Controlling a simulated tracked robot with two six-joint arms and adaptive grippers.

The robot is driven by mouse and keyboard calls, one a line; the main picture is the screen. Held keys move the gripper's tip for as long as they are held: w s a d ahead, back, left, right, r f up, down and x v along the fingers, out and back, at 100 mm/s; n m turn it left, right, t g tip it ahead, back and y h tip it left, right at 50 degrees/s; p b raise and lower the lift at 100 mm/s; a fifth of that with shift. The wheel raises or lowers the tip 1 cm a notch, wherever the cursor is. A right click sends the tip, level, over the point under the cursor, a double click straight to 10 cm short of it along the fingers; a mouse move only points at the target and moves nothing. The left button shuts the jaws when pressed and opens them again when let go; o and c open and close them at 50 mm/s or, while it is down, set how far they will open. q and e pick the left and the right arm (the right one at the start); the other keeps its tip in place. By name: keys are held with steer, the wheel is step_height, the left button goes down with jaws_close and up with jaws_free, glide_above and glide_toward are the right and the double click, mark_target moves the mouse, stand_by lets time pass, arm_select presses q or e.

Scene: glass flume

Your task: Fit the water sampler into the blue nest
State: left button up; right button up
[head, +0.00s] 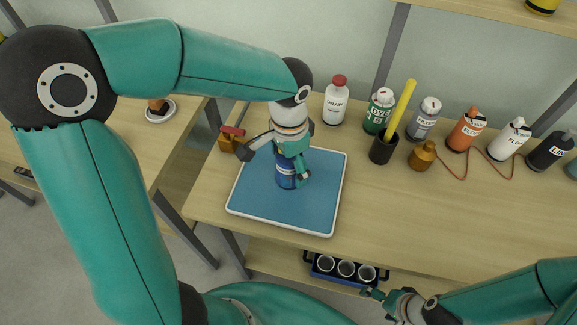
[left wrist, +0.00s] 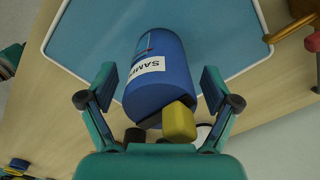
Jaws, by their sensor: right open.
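The water sampler (head: 287,181) is a dark blue cylinder with a white label, on the blue mat of a white-rimmed tray (head: 330,195). My left gripper (head: 290,168) is over it from above. In the left wrist view the sampler (left wrist: 160,78) lies between the two fingers of my left gripper (left wrist: 157,88), which stand apart with small gaps at its sides. A yellow block (left wrist: 179,122) shows at its near end. A blue rack (head: 345,279) with three white-rimmed round cups is on the lower shelf; I cannot tell whether it is the blue nest. My right gripper (head: 379,294) is open and empty near it.
A white bottle with a red cap (head: 336,101), a green can (head: 379,111), a black cup (head: 384,148) holding a yellow stick and several more bottles line the back of the table. The table's front right is clear.

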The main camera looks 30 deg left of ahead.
arm_select(q)
steer(key=c, duration=1.3)
